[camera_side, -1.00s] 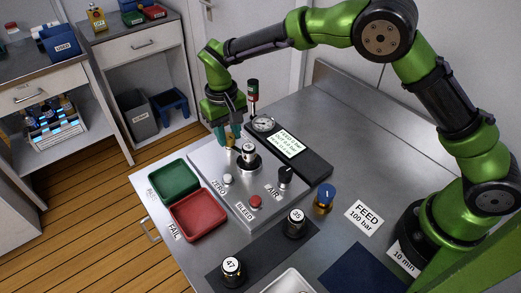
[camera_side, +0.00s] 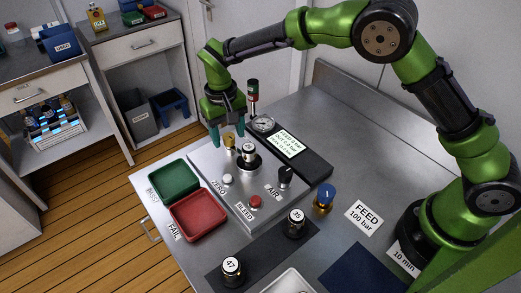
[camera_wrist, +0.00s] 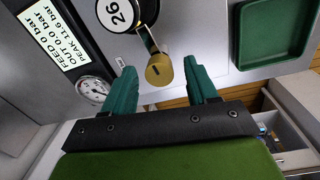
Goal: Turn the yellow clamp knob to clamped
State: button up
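The yellow clamp knob (camera_side: 229,142) stands at the back left of the grey panel (camera_side: 204,166), beside a cylinder marked 26 (camera_side: 249,151). My gripper (camera_side: 228,136) is open, pointing down over the knob. In the wrist view its teal fingers (camera_wrist: 159,68) are on either side of the knob, with a gap on both sides. Clamp position labels cannot be read.
A round gauge (camera_side: 263,123) and a display (camera_side: 288,143) stand right of the knob; the wrist view reads FEED 0 bar, PEAK 11.6 bar. The black AIR knob (camera_side: 285,174), red BLEED button (camera_side: 255,201), ZERO button (camera_side: 228,179), green tray (camera_side: 152,183) and red tray (camera_side: 173,222) are nearby.

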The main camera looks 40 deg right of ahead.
aim_at(231, 136)
notch_tip(231, 136, up, 17)
jog(key=shift+a, duration=0.35)
jog(key=shift+f, duration=0.1)
dwell(0.3)
jog(key=s+d+m+t+y, duration=0.1)
jog(key=s+d+t, duration=0.2)
jog(key=s+d, duration=0.5)
jog(key=s+d+r+m+t+y, duration=0.1)
jog(key=s+d+t, duration=0.3)
jog(key=s+d, duration=0.5)
jog(key=s, duration=0.7)
jog(key=shift+s+d, duration=0.2)
jog(key=shift+d, duration=0.05)
jog(key=shift+r, duration=0.1)
